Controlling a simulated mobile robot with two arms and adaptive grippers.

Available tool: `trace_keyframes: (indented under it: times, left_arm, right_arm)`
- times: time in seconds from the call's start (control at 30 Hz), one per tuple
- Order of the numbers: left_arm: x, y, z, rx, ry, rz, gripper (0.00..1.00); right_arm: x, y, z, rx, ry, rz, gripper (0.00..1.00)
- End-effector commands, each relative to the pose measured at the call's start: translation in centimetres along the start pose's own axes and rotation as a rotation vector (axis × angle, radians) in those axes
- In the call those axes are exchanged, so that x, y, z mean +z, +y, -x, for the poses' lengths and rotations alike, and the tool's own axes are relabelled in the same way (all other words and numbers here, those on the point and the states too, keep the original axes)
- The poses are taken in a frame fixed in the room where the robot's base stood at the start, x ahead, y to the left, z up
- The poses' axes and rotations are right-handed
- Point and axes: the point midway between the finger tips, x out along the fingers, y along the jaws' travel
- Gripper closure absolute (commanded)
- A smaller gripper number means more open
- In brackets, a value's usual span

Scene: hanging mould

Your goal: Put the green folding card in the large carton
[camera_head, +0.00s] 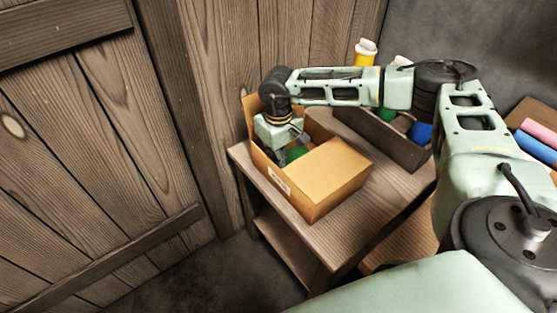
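The carton (335,179) is brown cardboard and stands on the small wooden table, with one flap raised at its back left. A tan panel covers its front right part. My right gripper (289,147) reaches down into the open left part of the carton. A green thing (297,153), perhaps the green folding card, shows just beside the fingers inside the carton. Most of it is hidden by the gripper and the panel. Whether the fingers hold it or are apart from it cannot be told. My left gripper is out of view.
A wooden crate (378,131) behind the carton holds bottles and a blue thing. Another box at the far right holds a pink roll (538,129) and a blue roll (536,146). Wooden plank walls stand close at the left and back. The table (366,205) has bare room right of the carton.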

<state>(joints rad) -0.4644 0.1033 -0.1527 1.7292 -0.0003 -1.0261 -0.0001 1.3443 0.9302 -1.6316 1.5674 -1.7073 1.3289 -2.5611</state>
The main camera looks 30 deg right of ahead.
Motion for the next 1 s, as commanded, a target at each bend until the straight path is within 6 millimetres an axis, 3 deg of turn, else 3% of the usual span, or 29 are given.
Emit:
trace_keyframes:
  times: [0.27, 0.5, 0.87, 1.0]
  left_arm:
    - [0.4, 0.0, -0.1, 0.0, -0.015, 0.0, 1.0]
    - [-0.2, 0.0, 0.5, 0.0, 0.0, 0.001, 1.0]
    - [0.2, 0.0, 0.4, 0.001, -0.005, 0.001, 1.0]
    - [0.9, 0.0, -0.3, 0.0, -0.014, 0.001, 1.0]
  right_arm:
    - [0.0, 0.0, -0.2, 0.0, 0.0, 0.0, 1.0]
    - [0.0, 0.0, -0.1, 0.0, 0.0, 0.0, 0.77]
    - [0.0, 0.0, 0.0, 0.0, 0.001, 0.0, 0.77]
    - [-0.1, 0.0, 1.7, -0.001, 0.005, -0.001, 0.77]
